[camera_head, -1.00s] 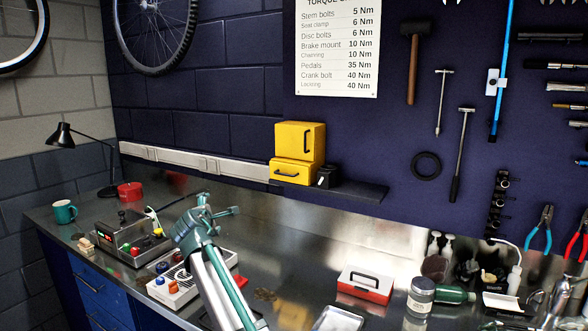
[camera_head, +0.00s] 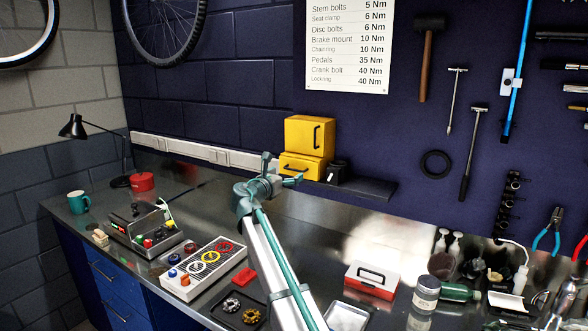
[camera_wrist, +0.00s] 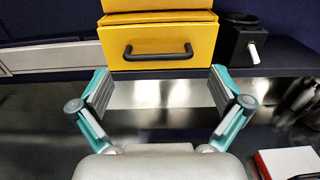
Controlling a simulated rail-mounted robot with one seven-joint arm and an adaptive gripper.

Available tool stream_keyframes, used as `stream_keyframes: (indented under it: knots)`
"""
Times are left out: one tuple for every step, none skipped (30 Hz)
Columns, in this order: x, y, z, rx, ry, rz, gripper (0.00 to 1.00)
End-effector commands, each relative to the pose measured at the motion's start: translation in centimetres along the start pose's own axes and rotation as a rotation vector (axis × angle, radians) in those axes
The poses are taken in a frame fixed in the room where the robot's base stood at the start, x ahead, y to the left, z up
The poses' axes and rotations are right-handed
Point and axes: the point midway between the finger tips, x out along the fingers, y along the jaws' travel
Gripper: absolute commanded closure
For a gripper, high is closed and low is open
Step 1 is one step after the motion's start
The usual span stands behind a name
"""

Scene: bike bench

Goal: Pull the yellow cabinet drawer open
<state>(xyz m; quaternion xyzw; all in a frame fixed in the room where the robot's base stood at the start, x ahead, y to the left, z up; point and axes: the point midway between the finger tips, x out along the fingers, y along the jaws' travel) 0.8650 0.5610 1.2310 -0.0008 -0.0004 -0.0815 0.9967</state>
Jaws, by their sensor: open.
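The yellow cabinet (camera_head: 311,136) stands on a dark wall shelf, with an upper door that has a vertical black handle and a lower drawer (camera_head: 293,165). In the wrist view the drawer front (camera_wrist: 200,40) is straight ahead and looks closed, with a black bar handle (camera_wrist: 158,51) across it. My gripper (camera_head: 283,172) is in front of and below the cabinet. In the wrist view my gripper (camera_wrist: 159,93) has its fingers wide apart, one each side of the handle, apart from it and empty. The drawer's handle is partly hidden in the head view.
A small black box (camera_head: 337,172) stands right of the cabinet on the shelf (camera_head: 375,188). A red-and-white case (camera_head: 371,280) and several bottles stand on the bench at right. A control box with coloured buttons (camera_head: 203,268) is left of my arm.

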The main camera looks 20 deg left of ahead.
Motion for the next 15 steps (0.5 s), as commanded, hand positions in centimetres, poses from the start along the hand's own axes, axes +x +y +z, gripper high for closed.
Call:
stream_keyframes:
  knots:
    - [1.1, 0.1, 0.2, 0.0, 0.001, -0.002, 0.0]
    - [1.6, 0.1, 0.2, 0.0, 0.001, -0.002, 0.0]
    - [2.2, 0.1, 0.2, 0.0, 0.001, -0.001, 0.0]
    - [2.6, 0.1, 0.2, 0.0, 0.001, -0.001, 0.0]
    - [3.0, 0.1, 0.2, 0.0, 0.001, -0.001, 0.0]
    - [3.4, 0.1, 0.1, 0.0, 0.001, 0.0, 0.0]
    - [3.7, 0.1, 0.1, 0.0, 0.001, 0.0, 0.0]
    - [4.0, 0.1, 0.1, 0.0, 0.001, 0.0, 0.0]
    - [4.3, 0.1, 0.0, 0.0, 0.001, 0.0, 0.0]
    - [4.4, 0.1, 0.0, 0.0, 0.001, 0.0, 0.0]
    - [4.6, 0.1, 0.0, 0.0, 0.001, 0.0, 0.0]
    - [4.7, 0.1, 0.0, 0.001, 0.001, 0.0, 0.0]
    - [4.8, 0.1, 0.0, 0.001, 0.001, 0.001, 0.0]
    - [4.8, 0.1, 0.0, 0.001, 0.001, 0.001, 0.0]
    - [4.9, 0.1, -0.1, 0.001, 0.001, 0.001, 0.0]
